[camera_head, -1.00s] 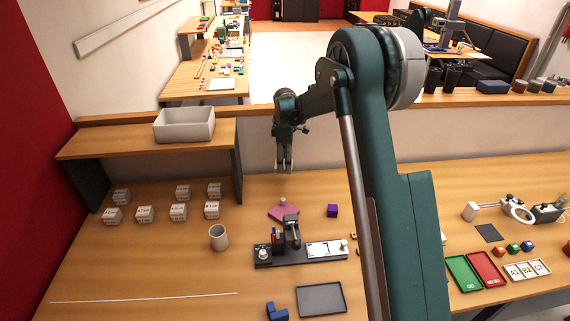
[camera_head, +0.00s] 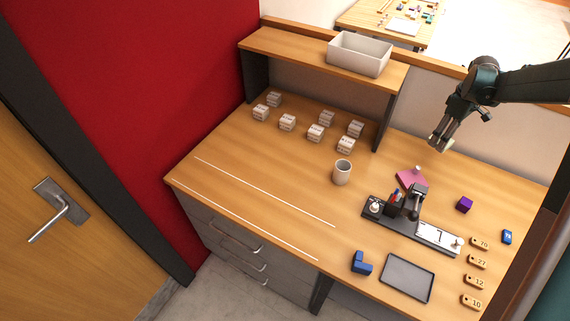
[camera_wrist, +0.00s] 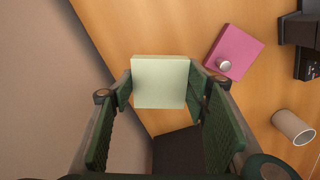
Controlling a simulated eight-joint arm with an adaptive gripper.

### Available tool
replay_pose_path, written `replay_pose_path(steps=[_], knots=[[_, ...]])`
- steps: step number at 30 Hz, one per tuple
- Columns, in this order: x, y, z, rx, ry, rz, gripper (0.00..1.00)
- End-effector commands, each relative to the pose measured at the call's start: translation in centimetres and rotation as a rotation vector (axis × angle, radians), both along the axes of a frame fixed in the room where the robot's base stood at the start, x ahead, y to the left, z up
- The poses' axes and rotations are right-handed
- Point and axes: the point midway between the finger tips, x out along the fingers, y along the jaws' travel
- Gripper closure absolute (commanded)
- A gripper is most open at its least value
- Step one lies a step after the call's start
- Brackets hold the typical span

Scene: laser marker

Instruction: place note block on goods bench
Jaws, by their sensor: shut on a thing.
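My gripper (camera_head: 441,146) hangs above the back of the wooden workbench (camera_head: 260,190), right of the raised shelf. In the wrist view my gripper (camera_wrist: 160,95) is shut on a pale yellow-green block, the note block (camera_wrist: 160,82), held between its fingers. The note block is only a small pale patch at the fingertips in the head view (camera_head: 446,142). The block is clear of the bench top. No label shows which surface is the goods bench; another wooden bench (camera_head: 372,16) with small items stands beyond the low wall.
A white bin (camera_head: 360,54) stands on the shelf. The front left is mostly clear.

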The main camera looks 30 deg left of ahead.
Motion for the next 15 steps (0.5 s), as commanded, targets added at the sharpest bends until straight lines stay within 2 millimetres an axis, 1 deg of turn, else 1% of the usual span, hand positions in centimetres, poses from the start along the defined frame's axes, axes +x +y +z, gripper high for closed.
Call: replay_pose_path(steps=[1, 9, 15], knots=[[-0.8, -0.6, 0.0, 0.000, 0.000, -0.048, 0.67], [-5.2, -3.2, 0.1, 0.000, 0.000, -0.371, 0.67], [-8.7, -4.5, 0.2, 0.000, 0.000, -0.601, 0.67]])
